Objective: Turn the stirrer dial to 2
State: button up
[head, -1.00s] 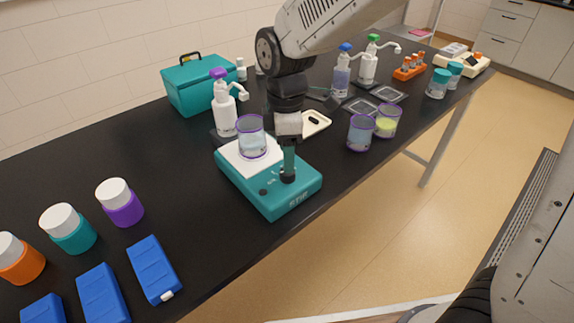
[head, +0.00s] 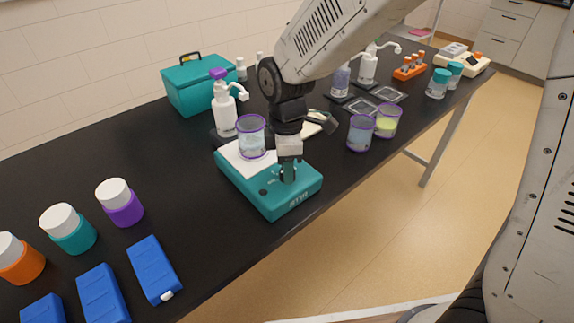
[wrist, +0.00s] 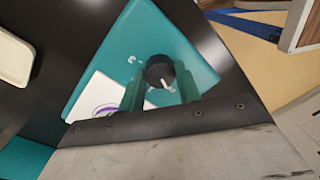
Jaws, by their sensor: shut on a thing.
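The teal stirrer (head: 262,205) stands near the table's front edge, with a white top plate (head: 234,158) carrying a clear beaker with a purple rim (head: 251,140). Its black dial (wrist: 160,71) shows in the wrist view, with a white pointer mark aimed toward the bottom right of that picture. My gripper (head: 288,180) comes down on the stirrer's front part from above. Its two teal fingers (wrist: 160,88) stand on either side of the dial and are shut on it. In the head view the fingers mostly hide the dial. The scale numbers are too small to read.
Two beakers, one bluish (head: 360,133) and one yellow-green (head: 386,121), stand right of the stirrer. A white pump bottle (head: 224,110) stands behind it. Blue boxes (head: 153,268) and lidded jars (head: 120,203) are at the left. Bare black table lies between.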

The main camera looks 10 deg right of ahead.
jog(key=m, duration=0.4)
jog(key=shift+m, duration=0.3)
jog(key=m, duration=0.4)
jog(key=shift+m, duration=0.3)
jog(key=m, duration=0.4)
jog(key=shift+d+y, duration=0.1)
jog(key=shift+y, duration=0.2)
jog(key=shift+m+t, duration=0.3)
jog(key=shift+m, duration=2)
jog(key=o, duration=1)
jog(key=shift+s, duration=0.1)
